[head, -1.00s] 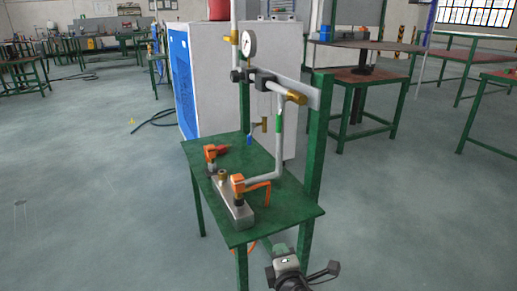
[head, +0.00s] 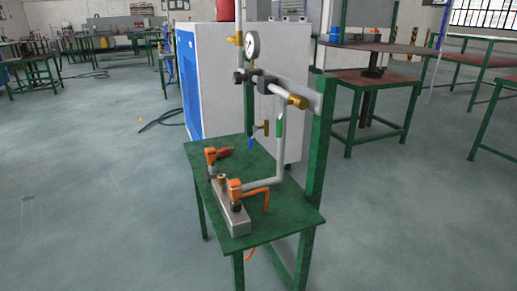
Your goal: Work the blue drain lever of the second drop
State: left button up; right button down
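A small blue lever (head: 251,143) hangs down beside a brass fitting (head: 266,128) in the middle of the head view, above the green table. The pipework with a round pressure gauge (head: 252,44) stands above it. A grey pipe (head: 279,150) with a green band comes down nearer to me and bends toward an orange-topped fitting on the table. I cannot tell from this view which drop the blue lever belongs to. Neither of my grippers shows in the head view now.
The green table (head: 290,215) carries a grey manifold block (head: 232,215), orange fittings and a red-handled part (head: 223,152). A green post (head: 320,150) rises at its right. A large white cabinet (head: 220,90) stands behind.

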aim_at(252, 139)
jog(key=i+l+u, duration=0.15)
jog(key=l, duration=0.3)
jog(key=i+l+u, duration=0.15)
jog(key=l, duration=0.3)
jog(key=i+l+u, duration=0.2)
jog(key=l, duration=0.25)
jog(key=k, duration=0.1)
